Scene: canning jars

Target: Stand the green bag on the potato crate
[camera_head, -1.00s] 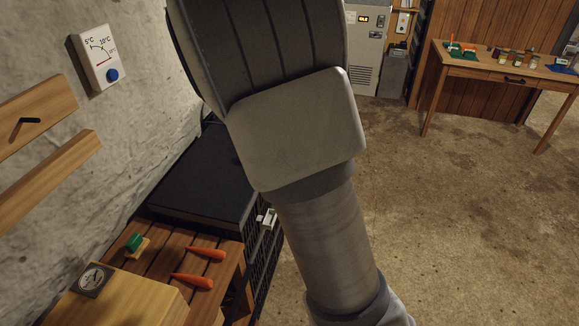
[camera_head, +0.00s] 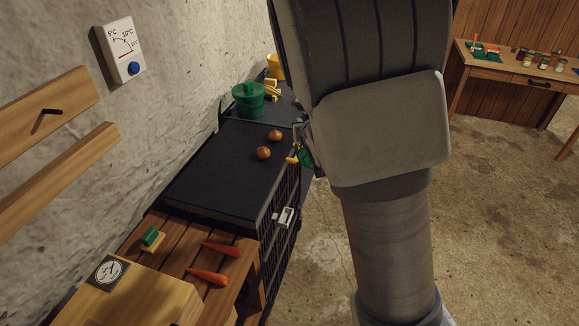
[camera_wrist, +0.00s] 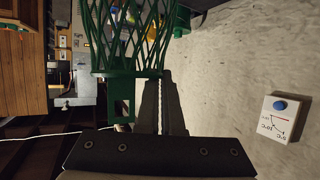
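The green bag (camera_wrist: 125,35) is an open green mesh with a solid collar and a tab with a square hole. In the wrist view, my gripper (camera_wrist: 161,82) appears shut at this collar, and the mesh hangs beyond the fingertips. In the head view, a little of the green bag (camera_head: 307,157) shows beside my arm, near the right edge of the black crate; the rest is hidden. This crate, apparently the potato crate (camera_head: 222,178), has a flat dark top and slatted sides.
Two onions (camera_head: 264,153) lie on the crate top. Behind them are a green pot (camera_head: 248,99) and a yellow container (camera_head: 276,66). The near crate top is clear. A wooden slatted bench with carrots (camera_head: 207,276) stands in front, and the wall is at left.

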